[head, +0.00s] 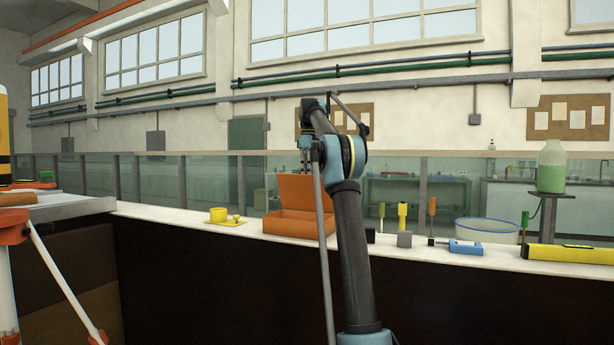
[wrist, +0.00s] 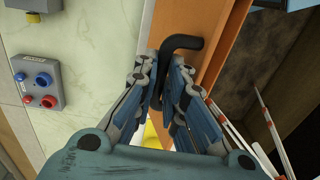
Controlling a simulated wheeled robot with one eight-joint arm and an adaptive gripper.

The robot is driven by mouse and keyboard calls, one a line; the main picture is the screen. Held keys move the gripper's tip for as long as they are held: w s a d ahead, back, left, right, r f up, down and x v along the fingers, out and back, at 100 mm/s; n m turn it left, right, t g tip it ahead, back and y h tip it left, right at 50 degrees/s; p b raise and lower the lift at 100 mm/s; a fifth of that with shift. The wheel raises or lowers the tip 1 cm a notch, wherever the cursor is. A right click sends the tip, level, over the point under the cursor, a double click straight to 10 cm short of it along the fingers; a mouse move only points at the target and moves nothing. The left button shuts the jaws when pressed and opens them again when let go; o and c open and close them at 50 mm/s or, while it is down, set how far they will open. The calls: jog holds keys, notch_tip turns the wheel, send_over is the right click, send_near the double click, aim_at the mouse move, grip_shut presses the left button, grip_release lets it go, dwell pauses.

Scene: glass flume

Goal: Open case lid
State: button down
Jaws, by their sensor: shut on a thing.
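The orange case (head: 288,224) sits on the pale ledge in the head view, left of my arm. Its lid (head: 300,189) stands raised, tilted up from the base. My gripper (head: 306,160) is at the lid's top edge, partly hidden by my arm. In the wrist view, my gripper (wrist: 171,82) is shut on a black bent handle (wrist: 183,43) fixed to the orange lid (wrist: 215,22). The inside of the case is hidden in both views.
A glass wall runs behind.

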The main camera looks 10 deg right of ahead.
jog(key=shift+a, duration=0.1)
jog(key=c, duration=1.7)
grip_release()
jog(key=shift+w+f, duration=0.1)
jog(key=shift+w, duration=0.05)
jog(key=shift+o, duration=0.2)
